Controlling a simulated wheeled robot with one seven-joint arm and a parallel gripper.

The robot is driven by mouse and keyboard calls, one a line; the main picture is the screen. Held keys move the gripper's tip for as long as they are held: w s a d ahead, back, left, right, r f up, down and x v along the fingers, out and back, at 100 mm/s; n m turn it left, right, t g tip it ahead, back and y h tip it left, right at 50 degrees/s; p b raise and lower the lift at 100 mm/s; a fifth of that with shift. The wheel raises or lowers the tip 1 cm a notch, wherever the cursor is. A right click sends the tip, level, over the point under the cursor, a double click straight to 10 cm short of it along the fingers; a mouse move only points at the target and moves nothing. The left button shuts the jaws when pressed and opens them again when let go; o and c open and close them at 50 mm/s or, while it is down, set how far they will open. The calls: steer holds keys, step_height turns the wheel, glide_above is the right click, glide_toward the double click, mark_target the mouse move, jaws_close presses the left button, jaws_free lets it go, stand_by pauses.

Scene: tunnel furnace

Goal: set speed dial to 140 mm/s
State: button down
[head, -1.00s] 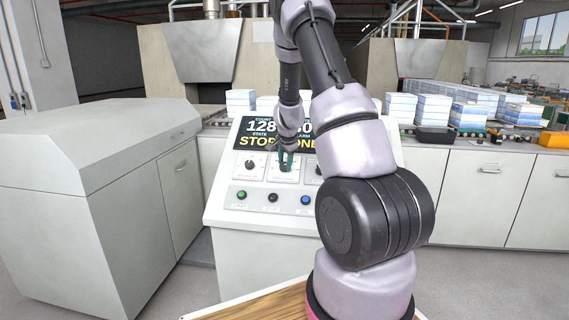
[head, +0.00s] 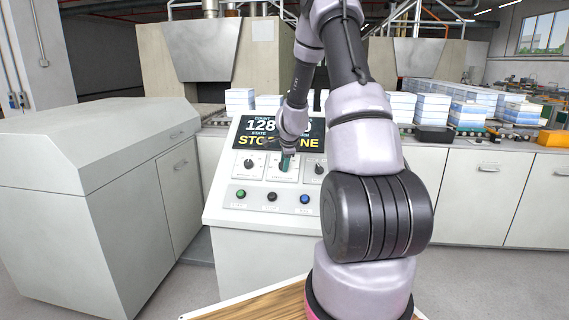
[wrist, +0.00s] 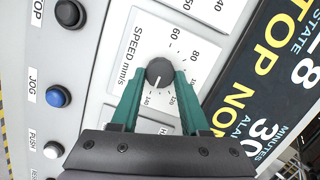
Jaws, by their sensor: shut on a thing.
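The speed dial (wrist: 159,72) is a dark round knob on a white plate marked "SPEED mm/s". Its scale shows 60 and 80 above and small labels, 140 among them, below. A white pointer mark on the knob points down in the wrist view, toward the lower labels near 140; the exact reading is too small to tell. My gripper (wrist: 160,82) has its green fingers on both sides of the knob, shut on it. In the head view my gripper (head: 287,163) is at the middle dial of the console, hiding most of it.
The console (head: 265,218) has other dials on either side and a row of green, black and blue buttons (head: 305,199) below. Its display (head: 262,128) reads 128 and "STOP", partly hidden by my arm. In the wrist view, the blue JOG button (wrist: 58,96) lies left of the fingers.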

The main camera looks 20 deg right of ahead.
stand_by(0.3)
steer(key=shift+c, duration=2)
jaws_free()
steer(key=v, duration=1)
steer(key=shift+s+r, duration=0.2)
steer(key=shift+r, duration=0.15)
steer(key=shift+a, duration=0.1)
steer(key=s+a+r+n+t+y, duration=0.1)
steer(key=s+a+r+n+y, duration=0.2)
steer(key=s+a+r+n, duration=1)
steer(key=s+r, duration=0.2)
steer(key=s, duration=0.5)
steer(key=s+a+r+n, duration=0.3)
steer(key=s+a+r, duration=0.1)
steer(key=s, duration=0.6)
steer(key=shift+r+n+g+y, duration=0.3)
steer(key=shift+r, duration=0.3)
